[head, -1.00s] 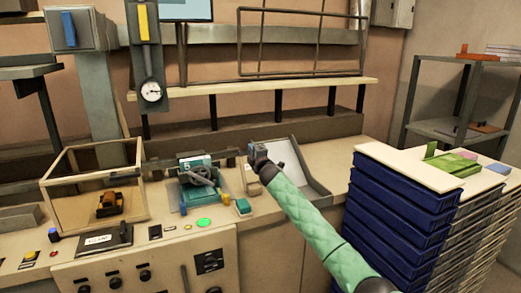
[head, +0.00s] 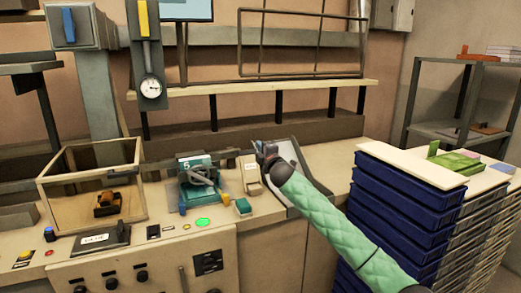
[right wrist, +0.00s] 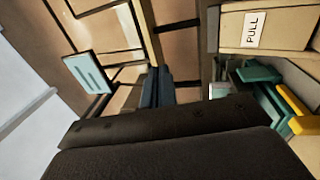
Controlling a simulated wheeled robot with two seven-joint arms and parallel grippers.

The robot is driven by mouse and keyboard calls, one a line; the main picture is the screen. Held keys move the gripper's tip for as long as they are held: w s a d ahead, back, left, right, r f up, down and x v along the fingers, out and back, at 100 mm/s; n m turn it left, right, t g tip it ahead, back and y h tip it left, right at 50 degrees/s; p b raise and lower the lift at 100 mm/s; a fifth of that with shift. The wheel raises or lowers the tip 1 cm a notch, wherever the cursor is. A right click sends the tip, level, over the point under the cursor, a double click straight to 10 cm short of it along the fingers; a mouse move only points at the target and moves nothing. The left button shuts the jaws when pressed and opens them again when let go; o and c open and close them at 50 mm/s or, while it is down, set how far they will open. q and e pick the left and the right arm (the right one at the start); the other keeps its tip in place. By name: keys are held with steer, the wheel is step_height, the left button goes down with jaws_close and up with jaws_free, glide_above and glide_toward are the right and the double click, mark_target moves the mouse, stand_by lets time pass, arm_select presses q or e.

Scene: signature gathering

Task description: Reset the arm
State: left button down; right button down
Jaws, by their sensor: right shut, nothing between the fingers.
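My right arm, in a quilted green sleeve, comes in from the lower right of the head view. My right gripper (head: 266,150) is over the console, in front of the tilted light panel, and partly hides that panel. In the right wrist view its fingers (right wrist: 157,88) are together with nothing between them. The gripper is just right of a beige block (head: 250,175), whose PULL label reads in the right wrist view (right wrist: 290,30). My left gripper is not in view.
A glass-sided case (head: 75,195) stands further left. Stacked blue crates (head: 400,200) rise close to the right of my arm. A shelf (head: 355,88) runs along the wall behind.

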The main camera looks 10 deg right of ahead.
steer(key=s+f+m+g+h, duration=0.25)
steer(key=s+f+m, duration=0.25)
steer(key=s+f, duration=1)
steer(key=s+f+m+g+h, duration=0.2)
steer(key=s+f+m+g, duration=0.3)
steer(key=s+f, duration=1.05)
steer(key=s+d+f+m+g, duration=0.3)
steer(key=s+f, duration=0.1)
steer(key=s, duration=0.9)
steer(key=s+d+f+m+g, duration=0.25)
steer(key=s+f, duration=0.25)
steer(key=s, duration=0.8)
steer(key=s+d+f+m+g, duration=0.3)
steer(key=s+d+f+m, duration=0.1)
steer(key=s, duration=0.9)
steer(key=s+f+x, duration=0.1)
steer(key=s+x, duration=0.2)
steer(key=x, duration=0.9)
steer(key=s+f+x, duration=0.1)
steer(key=s+x, duration=0.2)
steer(key=x, duration=0.9)
steer(key=s+f, duration=0.3)
steer(key=f, duration=0.6)
steer(key=s+f+g, duration=0.1)
steer(key=s+f, duration=0.2)
steer(key=f, duration=0.7)
steer(key=shift+s+a+f+g, duration=0.2)
steer(key=shift+a+f+g, duration=0.1)
steer(key=shift+a, duration=0.15)
